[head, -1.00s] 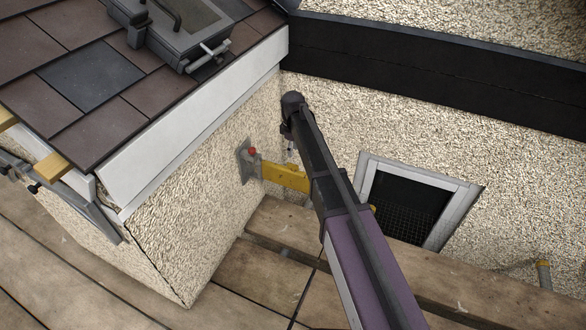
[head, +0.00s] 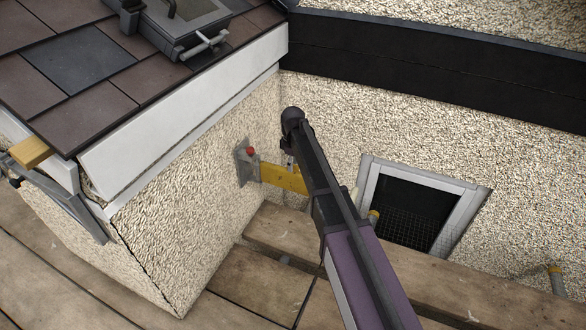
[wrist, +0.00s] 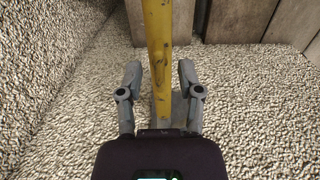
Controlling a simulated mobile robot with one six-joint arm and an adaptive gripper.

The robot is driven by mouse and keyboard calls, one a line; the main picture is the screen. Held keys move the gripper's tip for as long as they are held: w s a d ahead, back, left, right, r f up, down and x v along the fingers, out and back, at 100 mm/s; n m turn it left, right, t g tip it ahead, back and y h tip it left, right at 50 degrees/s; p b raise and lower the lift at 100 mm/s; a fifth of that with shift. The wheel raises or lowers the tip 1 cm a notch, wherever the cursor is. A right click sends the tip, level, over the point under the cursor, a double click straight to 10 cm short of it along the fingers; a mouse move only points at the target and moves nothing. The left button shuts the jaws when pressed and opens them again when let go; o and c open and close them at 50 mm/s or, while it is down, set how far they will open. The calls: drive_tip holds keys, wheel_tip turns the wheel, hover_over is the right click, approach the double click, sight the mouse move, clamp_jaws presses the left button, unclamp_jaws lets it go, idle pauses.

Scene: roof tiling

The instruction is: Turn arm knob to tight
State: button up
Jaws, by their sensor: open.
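A yellow arm (head: 284,178) sticks out from a grey wall plate (head: 241,166) on the pebbled wall, low in the inner corner. A small red knob (head: 250,151) sits on the plate end of the arm; I cannot read its setting. In the wrist view the yellow arm (wrist: 158,40) runs down the middle of the picture. My gripper (wrist: 160,72) is open, with one grey finger on each side of the yellow arm and gaps showing on both sides. The red knob does not show in the wrist view. In the head view my arm hides most of my gripper.
A framed opening with dark mesh (head: 461,208) is in the wall to the right. Wooden planks (head: 265,285) lie below. The tiled roof edge with its white board (head: 185,120) overhangs at the left. A yellow-capped pipe (head: 556,279) stands at the far right.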

drive_tip(key=shift+f, duration=0.25)
clamp_jaws()
